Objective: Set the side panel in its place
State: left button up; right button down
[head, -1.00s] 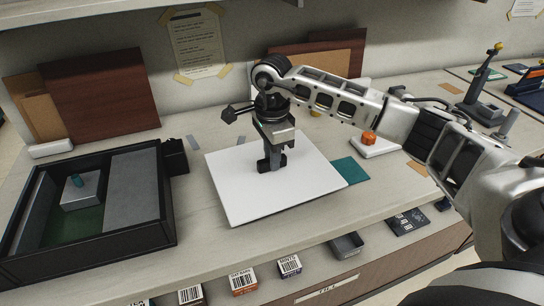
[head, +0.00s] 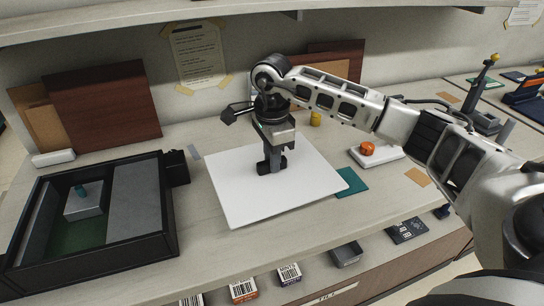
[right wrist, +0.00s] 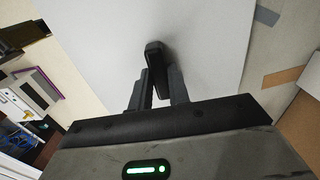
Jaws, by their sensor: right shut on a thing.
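A large white panel (head: 235,195) with a black handle on its face is in the middle of the head view. My right gripper (head: 270,165) is above it and shut on the handle, which also shows between the fingers in the right wrist view (right wrist: 155,60). The panel lies about level over the counter; I cannot tell whether it touches it. An open black box (head: 120,250) stands at the left, with a grey panel (head: 135,200), a green floor and a pale block with a teal knob (head: 84,203) inside. My left gripper is not in view.
A teal mat (head: 352,183) lies at the white panel's right edge. A white base with an orange knob (head: 367,148) is further right. Brown boards (head: 103,103) lean on the back wall. Small boxes (head: 243,290) sit below the counter front. Bare counter lies between box and panel.

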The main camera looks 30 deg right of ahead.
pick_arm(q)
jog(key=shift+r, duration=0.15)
pick_arm(e)
jog(key=shift+r, duration=0.15)
